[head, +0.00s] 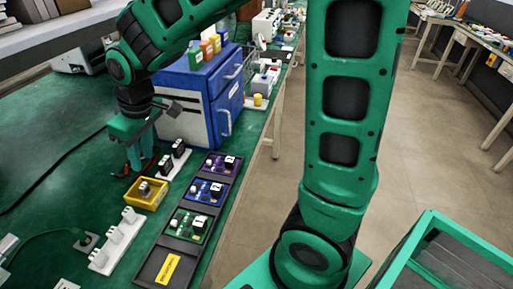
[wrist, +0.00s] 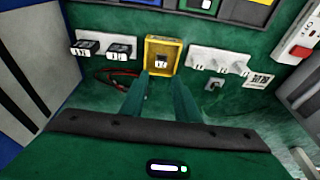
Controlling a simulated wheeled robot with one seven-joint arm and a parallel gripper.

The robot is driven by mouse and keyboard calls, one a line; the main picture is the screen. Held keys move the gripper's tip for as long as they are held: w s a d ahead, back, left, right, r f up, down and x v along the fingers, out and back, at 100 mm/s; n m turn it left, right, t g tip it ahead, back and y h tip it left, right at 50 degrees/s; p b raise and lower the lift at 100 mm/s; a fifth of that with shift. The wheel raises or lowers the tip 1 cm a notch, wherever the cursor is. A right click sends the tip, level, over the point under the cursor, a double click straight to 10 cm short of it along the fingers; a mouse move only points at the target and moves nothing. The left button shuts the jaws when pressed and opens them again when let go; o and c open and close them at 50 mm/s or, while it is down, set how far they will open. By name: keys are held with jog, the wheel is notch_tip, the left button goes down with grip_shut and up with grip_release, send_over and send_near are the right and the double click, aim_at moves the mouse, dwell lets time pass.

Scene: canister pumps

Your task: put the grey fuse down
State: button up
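A small grey-and-black block with a white label, which looks like the grey fuse (head: 145,187), sits inside a yellow tray (head: 148,204) on the green bench. In the wrist view the same block (wrist: 161,62) is in the yellow tray (wrist: 149,44), just beyond my fingertips. My gripper (wrist: 160,88) points down at the bench beside the tray, on the near side of it in that view. Its two fingers are apart with only green bench top between them. In the head view my gripper (head: 134,166) is behind the tray, apart from it.
A dark rack (head: 153,262) with purple, blue and green modules lies right of the tray. White strips with black-and-white blocks (head: 171,160) and white plugs (head: 117,240) flank the tray. A blue cabinet (head: 205,95) stands behind. A red-and-black cable (wrist: 118,76) lies near my fingers.

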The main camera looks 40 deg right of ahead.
jog(key=s+d+r+m+g+h, duration=0.1)
jog(key=s+d+m, duration=0.3)
jog(key=d, duration=0.6)
jog(key=s+d+r+m+h, duration=0.1)
jog(key=s+d+m, duration=0.2)
jog(key=s+d, duration=0.55)
jog(key=s+d+m+g, duration=0.1)
jog(key=s+d+m, duration=0.5)
jog(key=s+d, duration=0.4)
jog(key=s+f, duration=0.1)
jog(key=s, duration=0.2)
jog(key=shift+s+d+g+y, duration=0.2)
jog(key=shift+g+y, duration=0.1)
jog(key=shift+g, duration=0.1)
jog(key=shift+w+f, duration=0.2)
jog(key=shift+w, duration=0.55)
